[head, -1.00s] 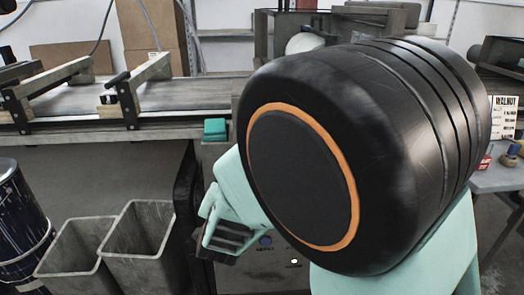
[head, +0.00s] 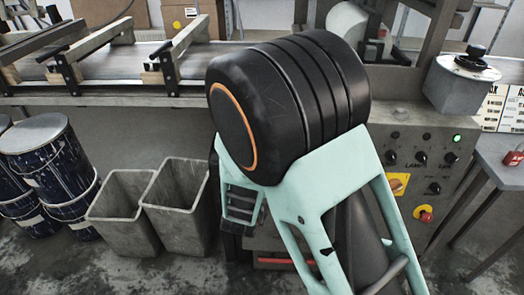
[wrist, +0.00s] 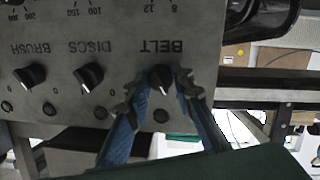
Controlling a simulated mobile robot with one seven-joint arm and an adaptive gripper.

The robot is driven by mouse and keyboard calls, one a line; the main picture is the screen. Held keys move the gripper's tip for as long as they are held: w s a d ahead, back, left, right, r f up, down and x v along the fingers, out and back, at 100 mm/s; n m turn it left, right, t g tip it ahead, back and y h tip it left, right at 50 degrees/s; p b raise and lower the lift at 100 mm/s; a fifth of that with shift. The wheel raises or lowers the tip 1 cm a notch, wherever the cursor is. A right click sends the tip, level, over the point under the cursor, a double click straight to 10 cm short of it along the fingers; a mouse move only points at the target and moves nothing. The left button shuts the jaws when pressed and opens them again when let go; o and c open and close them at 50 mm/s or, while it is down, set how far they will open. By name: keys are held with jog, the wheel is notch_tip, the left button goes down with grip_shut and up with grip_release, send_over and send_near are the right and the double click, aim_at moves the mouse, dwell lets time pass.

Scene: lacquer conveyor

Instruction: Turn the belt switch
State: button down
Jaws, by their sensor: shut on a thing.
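The belt switch (wrist: 160,76) is a black knob below the upside-down word BELT on a grey panel (wrist: 115,62) in the wrist view. My gripper (wrist: 163,84) has its two blue-padded fingers on either side of this knob and is shut on it. The fingertips cover the knob's sides, and its exact pointer angle is hard to read. In the head view my arm hides the gripper and the belt switch; only the panel's right part (head: 408,178) shows.
The DISCS knob (wrist: 90,75) and BRUSH knob (wrist: 31,75) sit left of it in the wrist view. In the head view, a red stop button (head: 425,214) and green lamp (head: 456,138) are on the panel. Grey bins (head: 125,212) and blue drums (head: 62,175) stand at left.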

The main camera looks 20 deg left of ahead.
jog(key=shift+r+n, duration=0.1)
jog(key=shift+n, duration=0.3)
jog(key=c, duration=1.7)
grip_release()
jog(key=v, duration=1.2)
jog(key=shift+a, duration=0.1)
